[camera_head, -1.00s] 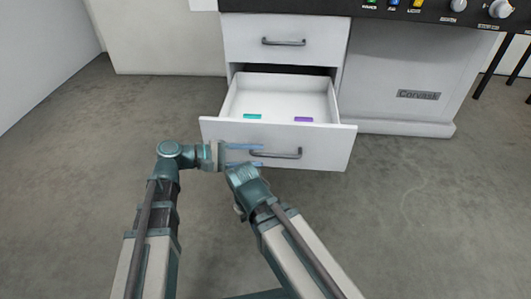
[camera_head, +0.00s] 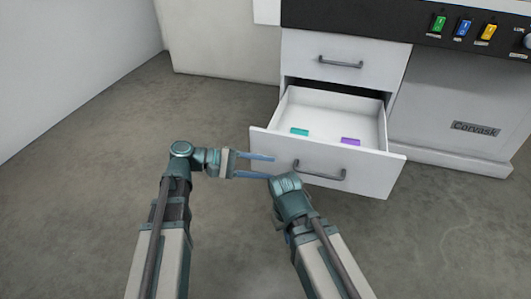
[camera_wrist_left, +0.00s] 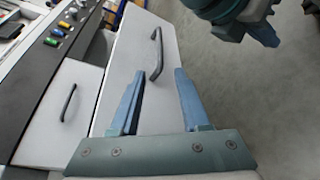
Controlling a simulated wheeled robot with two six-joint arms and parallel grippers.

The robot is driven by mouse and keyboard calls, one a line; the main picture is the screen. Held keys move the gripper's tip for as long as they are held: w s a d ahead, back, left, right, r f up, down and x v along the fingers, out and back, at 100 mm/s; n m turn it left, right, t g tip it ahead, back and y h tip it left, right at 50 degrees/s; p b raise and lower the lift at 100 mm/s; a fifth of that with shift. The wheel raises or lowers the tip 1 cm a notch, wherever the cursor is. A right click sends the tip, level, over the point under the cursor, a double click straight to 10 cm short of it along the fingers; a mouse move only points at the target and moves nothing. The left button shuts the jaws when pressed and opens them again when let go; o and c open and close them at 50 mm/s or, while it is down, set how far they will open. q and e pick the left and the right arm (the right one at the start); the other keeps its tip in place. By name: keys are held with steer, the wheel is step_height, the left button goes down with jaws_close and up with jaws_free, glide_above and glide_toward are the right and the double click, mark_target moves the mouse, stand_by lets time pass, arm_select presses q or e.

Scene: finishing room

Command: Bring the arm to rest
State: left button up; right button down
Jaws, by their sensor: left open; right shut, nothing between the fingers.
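My left gripper (camera_head: 271,167) points right in the head view, in front of the drawer's left part. Its two blue fingers are apart with nothing between them, as also seen in the left wrist view (camera_wrist_left: 157,100). My right arm's wrist is just to the right of and below those fingertips, and its fingers are mostly hidden in the head view. Part of my right gripper (camera_wrist_left: 262,30) shows at the top right of the left wrist view, shut and holding nothing visible.
The lower drawer (camera_head: 265,145) is pulled open, with a teal block (camera_head: 299,132) and a purple block (camera_head: 350,142) inside. The upper drawer (camera_head: 340,45) is shut. A machine panel with coloured switches (camera_head: 462,28) stands at the right. The floor at the left is clear.

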arm_select(q)
steer(key=shift+f, duration=0.1)
steer(key=s+a+f+m+y, duration=0.2)
steer(key=a+f+y, duration=0.15)
steer(key=f, duration=0.25)
steer(key=s+a+f+m+y, duration=0.2)
steer(key=f+y, duration=0.3)
steer(key=f, duration=0.2)
steer(key=s+a+f+m+y, duration=0.2)
steer(key=a+f+m+y, duration=0.15)
steer(key=a+y, duration=0.5)
steer(key=s+d+r+m+p, duration=0.1)
steer(key=s+d+r+p, duration=0.15)
steer(key=r+p, duration=0.45)
steer(key=s+d+r+m+g+p, duration=0.1)
steer(key=d+r+p, duration=0.3)
steer(key=r+p, duration=0.3)
steer(key=s+d+r+m+p, duration=0.2)
steer(key=d+r+p, duration=0.1)
steer(key=r+p, duration=0.4)
step_height(320, 180, up, 35)
steer(key=p, duration=3.5)
steer(key=shift+f+n, duration=0.15)
steer(key=shift+n, duration=0.1)
steer(key=shift+d, duration=0.1)
